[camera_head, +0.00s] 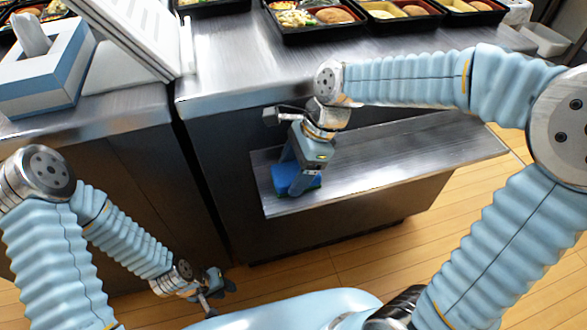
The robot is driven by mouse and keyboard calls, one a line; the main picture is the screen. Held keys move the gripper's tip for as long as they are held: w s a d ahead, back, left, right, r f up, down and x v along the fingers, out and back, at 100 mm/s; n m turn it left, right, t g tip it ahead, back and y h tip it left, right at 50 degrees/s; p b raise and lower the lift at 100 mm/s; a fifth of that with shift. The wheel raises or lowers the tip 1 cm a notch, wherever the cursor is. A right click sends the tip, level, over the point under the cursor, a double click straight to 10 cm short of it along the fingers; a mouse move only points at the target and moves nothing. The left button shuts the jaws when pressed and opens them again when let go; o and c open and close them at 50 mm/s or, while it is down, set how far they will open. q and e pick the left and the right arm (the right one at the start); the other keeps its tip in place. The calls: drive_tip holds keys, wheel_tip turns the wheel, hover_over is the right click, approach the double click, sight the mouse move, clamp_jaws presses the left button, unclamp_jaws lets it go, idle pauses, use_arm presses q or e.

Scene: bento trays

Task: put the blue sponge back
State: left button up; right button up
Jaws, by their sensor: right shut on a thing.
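The blue sponge (287,180) is at the left end of a metal shelf (400,168) that juts out from the front of the counter. My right gripper (297,172) points down and is shut on the sponge. The sponge is low against the shelf surface; whether it touches the shelf is hard to tell. The gripper's fingers hide part of the sponge. My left gripper (219,288) is low at the bottom left, above the wooden floor and away from the sponge. Its fingers are small and dark, and their opening is unclear.
The steel counter (235,75) stands above and behind the shelf. Several bento trays (310,33) line its back edge. A tissue box (45,65) and a white rack-like object (125,35) stand at the upper left. The right part of the shelf is bare.

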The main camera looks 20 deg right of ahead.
sight(292, 171)
drive_tip(key=o, duration=1)
drive_tip(key=shift+r, duration=0.1)
drive_tip(key=shift+d+r, duration=0.15)
drive_tip(key=shift+r, duration=0.2)
drive_tip(key=v, duration=0.3)
drive_tip(key=shift+d+r+p, duration=0.1)
drive_tip(key=shift+r+p, duration=0.2)
drive_tip(key=d, duration=0.6)
drive_tip(key=d+b, duration=0.1)
drive_tip(key=d, duration=0.5)
drive_tip(key=shift+w+d+r, duration=0.15)
drive_tip(key=shift+w, duration=0.05)
